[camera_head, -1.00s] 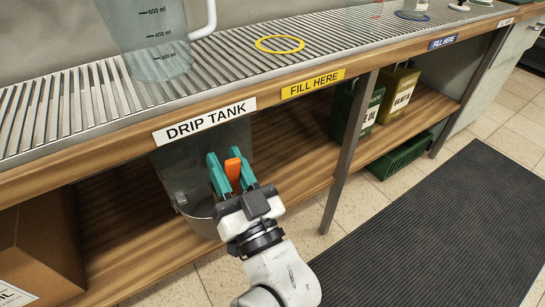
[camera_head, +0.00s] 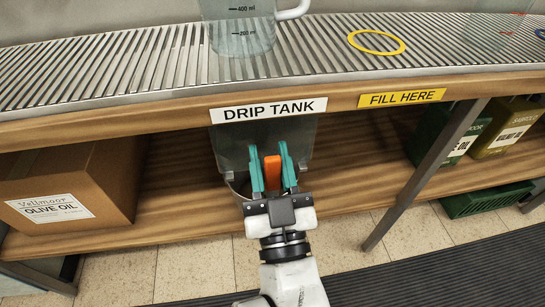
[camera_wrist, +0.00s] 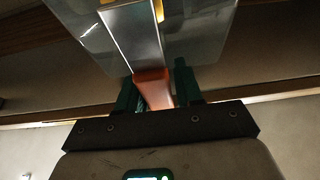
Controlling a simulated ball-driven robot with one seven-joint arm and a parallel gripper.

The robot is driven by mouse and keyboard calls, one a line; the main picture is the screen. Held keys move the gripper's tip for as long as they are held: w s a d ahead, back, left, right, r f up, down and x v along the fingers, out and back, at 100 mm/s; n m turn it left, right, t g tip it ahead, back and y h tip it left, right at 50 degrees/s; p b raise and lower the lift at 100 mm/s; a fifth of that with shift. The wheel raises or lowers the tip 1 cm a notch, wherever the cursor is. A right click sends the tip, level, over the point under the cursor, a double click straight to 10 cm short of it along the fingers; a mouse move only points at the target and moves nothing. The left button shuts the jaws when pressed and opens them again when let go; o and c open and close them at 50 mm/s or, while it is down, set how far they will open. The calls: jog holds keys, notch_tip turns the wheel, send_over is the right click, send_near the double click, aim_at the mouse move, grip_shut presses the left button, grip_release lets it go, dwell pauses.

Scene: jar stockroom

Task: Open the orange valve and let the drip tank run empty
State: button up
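The orange valve (camera_head: 272,172) is an upright handle in front of the grey, see-through drip tank (camera_head: 232,148), under the "DRIP TANK" label. My gripper (camera_head: 271,164) has one teal finger on each side of the handle. The fingers stand apart, and in the wrist view a narrow gap shows between the orange valve (camera_wrist: 154,90) and the right finger. I cannot tell if the left finger touches it. The tank's liquid level is not clear. A round metal rim (camera_head: 236,186) shows below the tank, mostly hidden by my gripper.
A cardboard olive oil box (camera_head: 75,190) stands left on the lower wooden shelf. A measuring jug (camera_head: 243,32) and a yellow ring (camera_head: 377,42) are on the slatted top. A grey table leg (camera_head: 425,170), oil cans (camera_head: 508,128) and a green crate (camera_head: 487,200) are at right.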

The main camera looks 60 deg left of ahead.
jog(key=shift+o, duration=1.2)
jog(key=shift+t, duration=0.3)
jog(key=shift+d+f+b, duration=0.2)
jog(key=shift+d+b, duration=0.1)
jog(key=shift+b, duration=0.05)
jog(key=b+v, duration=0.4)
jog(key=v, duration=0.6)
jog(key=shift+d+r, duration=0.1)
